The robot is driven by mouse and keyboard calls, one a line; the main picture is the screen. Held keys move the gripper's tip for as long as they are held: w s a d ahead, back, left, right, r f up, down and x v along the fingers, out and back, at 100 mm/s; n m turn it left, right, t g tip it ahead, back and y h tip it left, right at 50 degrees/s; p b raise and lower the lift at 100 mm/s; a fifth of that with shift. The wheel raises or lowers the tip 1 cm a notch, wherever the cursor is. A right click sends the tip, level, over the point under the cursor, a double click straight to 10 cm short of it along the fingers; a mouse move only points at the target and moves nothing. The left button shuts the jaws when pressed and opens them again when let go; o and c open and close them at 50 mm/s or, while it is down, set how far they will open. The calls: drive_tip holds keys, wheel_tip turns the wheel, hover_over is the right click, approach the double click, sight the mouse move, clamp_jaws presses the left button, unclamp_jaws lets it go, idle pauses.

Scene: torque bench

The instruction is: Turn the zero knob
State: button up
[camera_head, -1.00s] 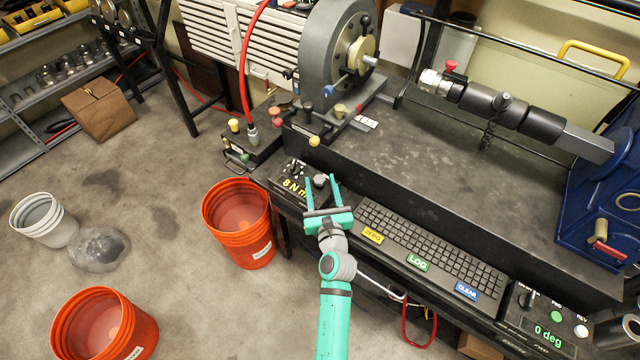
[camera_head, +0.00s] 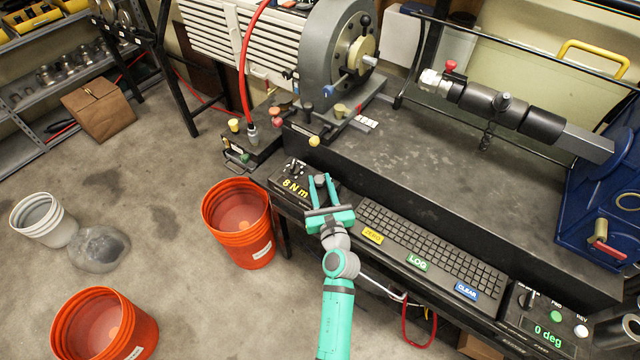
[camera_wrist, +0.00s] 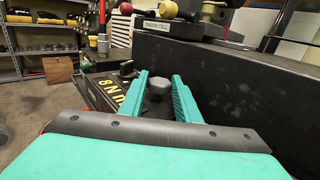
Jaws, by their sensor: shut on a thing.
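The torque readout box (camera_head: 292,184) shows yellow "8 N m" digits at the bench's front left. A grey knob (camera_wrist: 157,88) stands on its right part and also shows small in the head view (camera_head: 320,179); I take it for the zero knob, but no label on it is readable. My gripper (camera_head: 321,181) is shut on this knob, one teal finger on each side. The fingers (camera_wrist: 160,78) also flank it in the wrist view. A second, dark knob (camera_wrist: 127,67) sits on the box left of the fingers.
A keyboard (camera_head: 430,245) with ZERO, LOG and CLEAR labels lies just right of my gripper. A tension cell block with coloured knobs (camera_head: 314,141) is behind the box. An orange bucket (camera_head: 240,232) stands on the floor to the left. The bench top right of centre is clear.

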drive_tip(key=shift+d+n+y, duration=0.1)
drive_tip(key=shift+n+y, duration=0.2)
drive_tip(key=shift+y, duration=0.2)
drive_tip(key=shift+w+d+r+n+g+y, duration=0.15)
drive_tip(key=shift+n+g+y, duration=0.3)
drive_tip(key=shift+n+y, duration=0.35)
drive_tip(key=shift+d+f+n+g+y, duration=0.1)
drive_tip(key=shift+n+g+y, duration=0.35)
drive_tip(key=shift+y, duration=0.55)
drive_tip(key=shift+w+d+r+n+g+y, duration=0.15)
drive_tip(key=shift+n+g+y, duration=0.25)
drive_tip(key=shift+n+y, duration=0.4)
drive_tip(key=shift+d+f+n+g+y, duration=0.1)
drive_tip(key=shift+f+n+g+y, duration=0.05)
drive_tip(key=shift+n+g+y, duration=1.45)
drive_tip(key=shift+y, duration=0.4)
drive_tip(key=shift+f, duration=0.1)
drive_tip(key=o, duration=1)
drive_tip(key=shift+o, duration=0.2)
drive_tip(key=v, duration=1)
drive_tip(key=shift+s+d, duration=0.15)
drive_tip(key=shift+d, duration=0.1)
